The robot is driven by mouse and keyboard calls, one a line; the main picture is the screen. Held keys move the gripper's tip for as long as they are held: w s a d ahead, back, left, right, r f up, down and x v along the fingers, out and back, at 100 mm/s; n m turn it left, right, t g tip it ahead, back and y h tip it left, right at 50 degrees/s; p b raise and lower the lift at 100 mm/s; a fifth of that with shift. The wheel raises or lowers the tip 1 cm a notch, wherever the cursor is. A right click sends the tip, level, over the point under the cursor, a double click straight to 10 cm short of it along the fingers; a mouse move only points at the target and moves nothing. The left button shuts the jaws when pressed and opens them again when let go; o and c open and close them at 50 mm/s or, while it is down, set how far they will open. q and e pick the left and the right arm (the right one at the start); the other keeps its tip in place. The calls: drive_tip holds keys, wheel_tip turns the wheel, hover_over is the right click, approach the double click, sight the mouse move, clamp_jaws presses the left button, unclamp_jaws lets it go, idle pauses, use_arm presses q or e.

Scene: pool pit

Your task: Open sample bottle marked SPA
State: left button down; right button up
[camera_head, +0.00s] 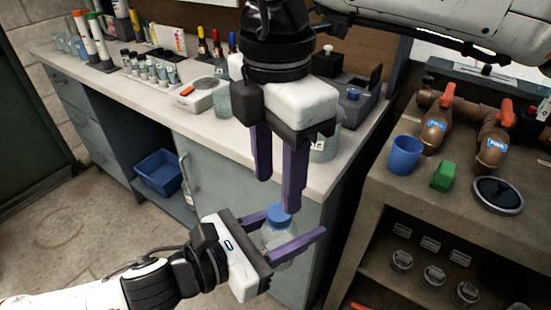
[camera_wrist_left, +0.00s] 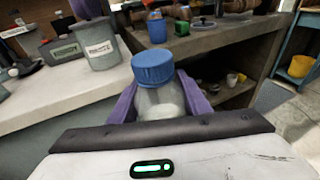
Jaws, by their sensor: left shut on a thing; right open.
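A clear sample bottle (camera_head: 277,240) with a blue cap (camera_head: 279,214) is held upright in front of the counter. My left gripper (camera_head: 290,232) is shut on the bottle's body from the left and below. The left wrist view shows the bottle (camera_wrist_left: 160,103) between the purple fingers, with its ribbed blue cap (camera_wrist_left: 153,68) on. No label on the bottle can be read. My right gripper (camera_head: 278,193) is open and points down, with its purple fingertips just above and around the height of the cap. I cannot tell whether they touch it.
The counter (camera_head: 207,135) behind carries small vials (camera_head: 152,69), a scale (camera_head: 197,95) and bottles. A stone shelf unit at right holds a blue cup (camera_head: 405,155), a green block (camera_head: 446,176), a black round dish (camera_head: 497,195) and brown pipes. A blue bin (camera_head: 160,172) sits below the counter.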

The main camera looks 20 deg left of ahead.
sight(277, 211)
drive_tip(key=shift+f, duration=2.6)
